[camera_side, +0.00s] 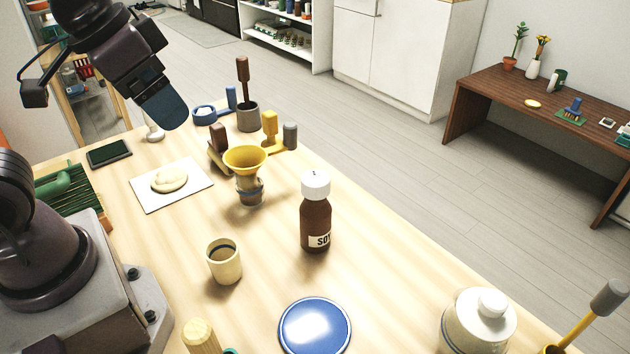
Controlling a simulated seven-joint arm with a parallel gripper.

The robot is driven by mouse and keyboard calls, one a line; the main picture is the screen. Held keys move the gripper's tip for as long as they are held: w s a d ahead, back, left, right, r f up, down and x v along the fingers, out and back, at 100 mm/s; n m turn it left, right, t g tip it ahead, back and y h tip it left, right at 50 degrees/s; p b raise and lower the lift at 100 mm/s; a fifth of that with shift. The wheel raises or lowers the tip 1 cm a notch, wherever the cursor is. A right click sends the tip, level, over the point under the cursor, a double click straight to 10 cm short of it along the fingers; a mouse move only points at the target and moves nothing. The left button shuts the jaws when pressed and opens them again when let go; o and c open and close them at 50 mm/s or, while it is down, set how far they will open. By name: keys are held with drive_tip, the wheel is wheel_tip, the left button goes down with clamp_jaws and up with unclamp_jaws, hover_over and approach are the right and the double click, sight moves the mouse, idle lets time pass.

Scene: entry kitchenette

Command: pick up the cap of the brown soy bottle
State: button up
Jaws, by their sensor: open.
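The brown soy bottle (316,226) stands upright on the light wooden table, with a partly visible label at its lower right. Its white cap (316,185) sits on top of the bottle. My gripper (166,108) is at the upper left, above the table's far left part, well apart from the bottle and cap. It is open, and nothing shows held in it. It is seen from the side, so the gap between its fingers is hidden.
A yellow funnel (245,159) on a jar stands left of the bottle, with a cream cup (224,262) in front. A blue-topped round lid (315,326) lies nearer, and a white lidded jar (478,322) stands at right. The table's right edge runs behind the bottle.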

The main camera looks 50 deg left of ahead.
drive_tip(key=w+d+f+n+g, duration=0.2)
drive_tip(key=w+f+n+g, duration=0.1)
drive_tip(key=w, duration=0.6)
drive_tip(key=n+g, duration=0.2)
drive_tip(key=n, duration=1)
hover_over(314, 176)
wheel_tip(314, 176, down, 3)
wheel_tip(314, 176, down, 13)
drive_tip(key=shift+c, duration=0.5)
drive_tip(key=c, duration=0.9)
